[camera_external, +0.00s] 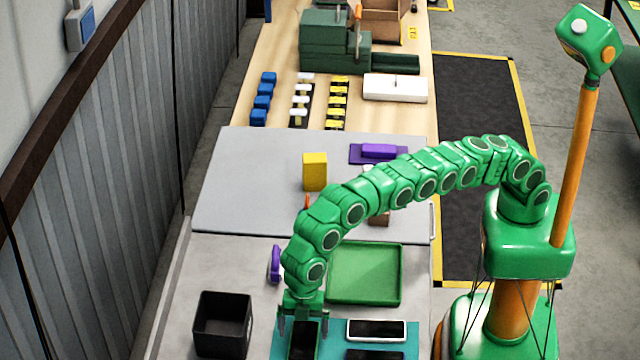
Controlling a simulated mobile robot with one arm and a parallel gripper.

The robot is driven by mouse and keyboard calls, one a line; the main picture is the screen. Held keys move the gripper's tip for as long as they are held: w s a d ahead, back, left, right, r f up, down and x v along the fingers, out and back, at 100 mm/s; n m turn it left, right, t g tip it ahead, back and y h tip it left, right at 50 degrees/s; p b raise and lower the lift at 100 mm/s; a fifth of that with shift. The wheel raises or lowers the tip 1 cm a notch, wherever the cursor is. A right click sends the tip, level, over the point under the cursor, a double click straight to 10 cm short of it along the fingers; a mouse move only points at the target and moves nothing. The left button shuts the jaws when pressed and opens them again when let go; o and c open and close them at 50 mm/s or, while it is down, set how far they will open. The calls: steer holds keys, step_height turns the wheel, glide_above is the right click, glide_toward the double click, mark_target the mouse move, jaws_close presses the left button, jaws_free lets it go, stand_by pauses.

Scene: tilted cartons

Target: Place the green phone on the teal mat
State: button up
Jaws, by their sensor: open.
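The green phone (303,343), with a dark screen, shows at the bottom of the view, cut by the frame edge. It appears over the left part of the teal mat (413,342); whether it lies flat on the mat is hard to tell. My gripper (302,328) is open, pointing down at the phone's far end, with one finger on each side of it. The gripper body hides that end. A white phone (376,329) lies on the mat to the right, and a dark phone (374,355) is partly cut off below it.
A green tray (403,275) lies just behind the mat. A black open bin (223,299) stands to the left. A purple object (275,264) stands left of my arm. A yellow box (315,171) and a purple item (380,151) are further back on the grey surface.

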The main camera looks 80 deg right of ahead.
mark_target(303, 338)
step_height(303, 338, up, 10)
steer(key=d, duration=0.1)
steer(key=shift+d+f, duration=0.25)
steer(key=w+d+r+m+h, duration=0.1)
steer(key=d+r+m, duration=0.3)
steer(key=d, duration=0.7)
steer(key=d+r+m, duration=0.2)
steer(key=d+r, duration=0.4)
steer(key=d, duration=0.5)
steer(key=s+d+r+m+h, duration=0.15)
steer(key=s+d, duration=0.25)
steer(key=d, duration=0.4)
steer(key=s+d+r+m+y, duration=0.1)
steer(key=s+d+r+m, duration=0.15)
steer(key=s+d, duration=0.45)
steer(key=s+d+f+m+g, duration=0.1)
steer(key=s+d+m, duration=0.3)
steer(key=s+d, duration=1.05)
steer(key=s+d+f+m, duration=0.2)
steer(key=s+d+f, duration=0.1)
steer(key=s, duration=0.7)
steer(key=s+d+f+m, duration=0.2)
steer(key=s+d+f, duration=0.1)
steer(key=s, duration=0.7)
steer(key=shift+s+d+f+g, duration=0.25)
steer(key=shift+d+f+g, duration=0.15)
steer(key=shift+f, duration=0.2)
